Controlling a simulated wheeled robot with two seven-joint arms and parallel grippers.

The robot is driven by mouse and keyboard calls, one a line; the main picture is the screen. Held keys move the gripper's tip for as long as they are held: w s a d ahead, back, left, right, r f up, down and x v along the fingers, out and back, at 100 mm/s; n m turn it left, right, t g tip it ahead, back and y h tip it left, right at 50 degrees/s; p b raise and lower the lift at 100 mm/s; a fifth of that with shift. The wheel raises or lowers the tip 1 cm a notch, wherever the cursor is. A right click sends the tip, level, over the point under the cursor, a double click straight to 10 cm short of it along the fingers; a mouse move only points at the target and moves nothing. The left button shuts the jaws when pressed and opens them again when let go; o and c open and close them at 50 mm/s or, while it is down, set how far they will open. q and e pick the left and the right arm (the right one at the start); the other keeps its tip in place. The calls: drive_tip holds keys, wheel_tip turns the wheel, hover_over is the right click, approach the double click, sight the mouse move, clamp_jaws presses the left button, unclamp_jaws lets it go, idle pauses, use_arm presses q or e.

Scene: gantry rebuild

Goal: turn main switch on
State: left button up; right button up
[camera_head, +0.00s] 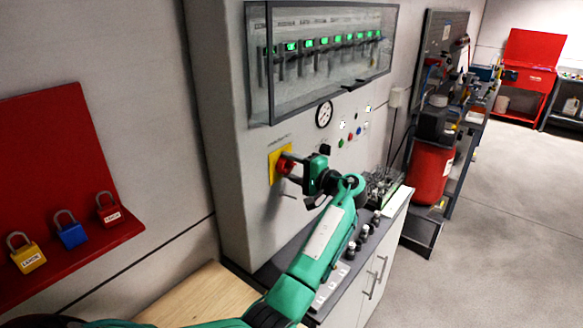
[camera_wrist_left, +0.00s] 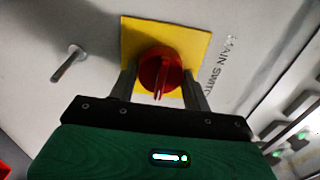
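The main switch is a red rotary knob (camera_head: 284,167) on a yellow square plate (camera_head: 273,168) on the grey cabinet's front. In the left wrist view the knob (camera_wrist_left: 160,73) shows with its narrow raised grip pointing toward my gripper, and the yellow plate (camera_wrist_left: 196,45) lies behind it. The printed label beside the plate is partly visible. My left gripper (camera_head: 294,170) is at the knob. In the wrist view its two fingers (camera_wrist_left: 162,88) stand apart, one on each side of the knob, not closed on the grip. My right gripper is out of view.
A clear-covered breaker panel (camera_head: 325,60) with green lights and a gauge (camera_head: 324,114) are above the switch. A metal peg (camera_wrist_left: 68,64) sticks out beside the plate. A red board (camera_head: 60,190) with padlocks is at left. A worktop (camera_head: 205,295) lies below.

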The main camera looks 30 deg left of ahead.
use_arm(q)
drive_tip(key=o, duration=0.4)
drive_tip(key=shift+d, duration=0.1)
drive_tip(key=shift+s+d+b, duration=0.15)
drive_tip(key=shift+d+b, duration=0.8)
drive_tip(key=shift+d, duration=1.3)
drive_tip(key=shift+s+d+b, duration=0.2)
drive_tip(key=shift+d+b, duration=0.8)
drive_tip(key=shift+d, duration=1.3)
drive_tip(key=shift+s+d+b, duration=0.15)
drive_tip(key=shift+d+b, duration=0.8)
drive_tip(key=shift+d, duration=1.3)
